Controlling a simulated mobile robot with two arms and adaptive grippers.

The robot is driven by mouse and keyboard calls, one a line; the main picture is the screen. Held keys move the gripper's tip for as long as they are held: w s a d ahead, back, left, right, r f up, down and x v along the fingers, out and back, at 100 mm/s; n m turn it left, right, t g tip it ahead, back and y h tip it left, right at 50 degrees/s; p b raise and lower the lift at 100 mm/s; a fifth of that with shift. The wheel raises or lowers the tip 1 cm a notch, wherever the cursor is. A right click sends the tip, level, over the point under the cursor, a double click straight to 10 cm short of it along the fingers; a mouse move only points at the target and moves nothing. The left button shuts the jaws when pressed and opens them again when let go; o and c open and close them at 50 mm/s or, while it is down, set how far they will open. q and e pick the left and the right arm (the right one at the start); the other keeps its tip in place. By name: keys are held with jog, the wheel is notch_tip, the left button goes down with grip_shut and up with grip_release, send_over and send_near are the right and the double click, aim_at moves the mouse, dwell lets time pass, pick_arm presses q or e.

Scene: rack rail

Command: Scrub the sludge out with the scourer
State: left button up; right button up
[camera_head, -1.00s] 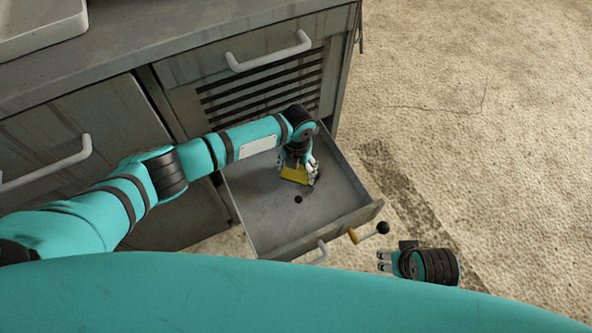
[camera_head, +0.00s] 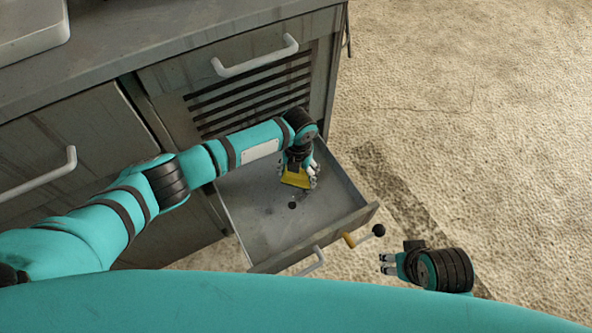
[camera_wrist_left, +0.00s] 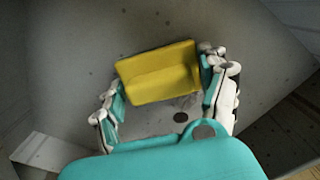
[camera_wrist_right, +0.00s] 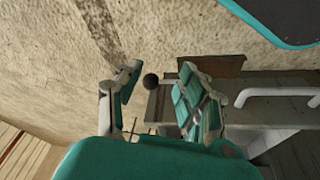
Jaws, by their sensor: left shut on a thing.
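The yellow scourer (camera_head: 295,180) is in the open drawer, held low over its floor. My left gripper (camera_head: 299,174) is shut on it; in the left wrist view the scourer (camera_wrist_left: 160,73) sits between the spread fingers. I cannot tell whether its underside touches the floor. The grey drawer (camera_head: 251,207) has a round dark spot (camera_head: 292,205) on its floor, like a hole, nearer the front than the scourer. A greyish smear and small dark specks lie around there; I cannot tell how much is sludge. My right gripper (camera_head: 386,264) is open and empty, outside the drawer's front right corner.
A lever with a black knob (camera_head: 379,230) and yellow grip sticks out at the drawer's front right, near my right gripper. A pale handle (camera_head: 314,263) is on the drawer front. The cabinet (camera_head: 75,130) stands behind and left. Open floor (camera_head: 480,130) lies right.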

aim_at(314, 205)
pick_arm(q)
jog(key=shift+s+d+f+p, duration=0.1)
jog(key=shift+s+d+p, duration=0.25)
jog(key=shift+s, duration=0.25)
jog(key=shift+s+d+p, duration=0.25)
jog(key=shift+s+d, duration=0.1)
jog(key=shift+s, duration=0.2)
jog(key=shift+s+d+p, duration=0.55)
jog(key=shift+s+p, duration=0.05)
jog(key=shift+s, duration=0.3)
jog(key=shift+s+d+p, duration=0.35)
jog(key=shift+s+d, duration=0.05)
jog(key=shift+s, duration=0.15)
jog(key=shift+s+d+r+p, duration=0.2)
jog(key=shift+s+d+p, duration=0.7)
jog(key=shift+s, duration=0.35)
pick_arm(e)
notch_tip(314, 205, down, 17)
jog(key=s+g, duration=0.1)
jog(key=s, duration=0.1)
pick_arm(q)
jog(key=shift+r, duration=0.1)
pick_arm(e)
jog(key=shift+s, duration=0.1)
